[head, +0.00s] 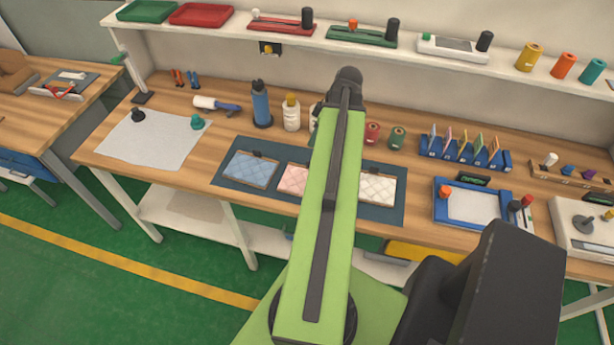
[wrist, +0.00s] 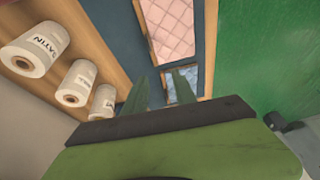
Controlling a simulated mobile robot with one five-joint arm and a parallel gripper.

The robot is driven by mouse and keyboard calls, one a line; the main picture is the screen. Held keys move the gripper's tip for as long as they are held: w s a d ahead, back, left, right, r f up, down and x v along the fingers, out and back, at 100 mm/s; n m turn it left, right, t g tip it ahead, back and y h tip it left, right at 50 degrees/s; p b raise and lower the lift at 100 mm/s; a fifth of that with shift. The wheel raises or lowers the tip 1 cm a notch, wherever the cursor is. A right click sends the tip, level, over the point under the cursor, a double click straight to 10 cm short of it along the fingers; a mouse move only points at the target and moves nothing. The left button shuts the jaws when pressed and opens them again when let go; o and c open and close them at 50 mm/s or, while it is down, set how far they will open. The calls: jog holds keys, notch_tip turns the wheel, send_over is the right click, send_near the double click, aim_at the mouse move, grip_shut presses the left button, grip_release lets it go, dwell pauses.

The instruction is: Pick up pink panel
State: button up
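The pink panel (head: 292,179) lies on a dark blue-grey mat (head: 230,177) between a blue panel (head: 249,168) and a white panel (head: 377,187). My green arm hides its right side in the head view. In the wrist view the pink panel (wrist: 170,28), quilted with a wooden edge, is at the top, beyond my fingertips. The blue panel (wrist: 178,84) shows partly behind my fingers. My gripper (wrist: 162,80) has two fingers apart with nothing visible between them.
White spools (wrist: 75,83) stand at the left in the wrist view. Bottles (head: 262,104) and red and green spools (head: 397,138) stand behind the mat. A blue tray (head: 470,205) lies to its right, and a white sheet (head: 155,140) to its left.

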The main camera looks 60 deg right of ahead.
jog(key=s+d, duration=0.3)
jog(key=s, duration=0.2)
jog(key=b+x, duration=0.3)
jog(key=x, duration=0.1)
jog(key=b+x, duration=0.3)
jog(key=b, duration=0.1)
jog(key=b+x, duration=0.4)
jog(key=shift+w+d+f, duration=0.2)
jog(key=shift+w, duration=0.2)
jog(key=shift+w+r, duration=0.1)
jog(key=shift+w, duration=0.05)
jog(key=b+x, duration=0.5)
jog(key=shift+w+a, duration=0.15)
grip_shut()
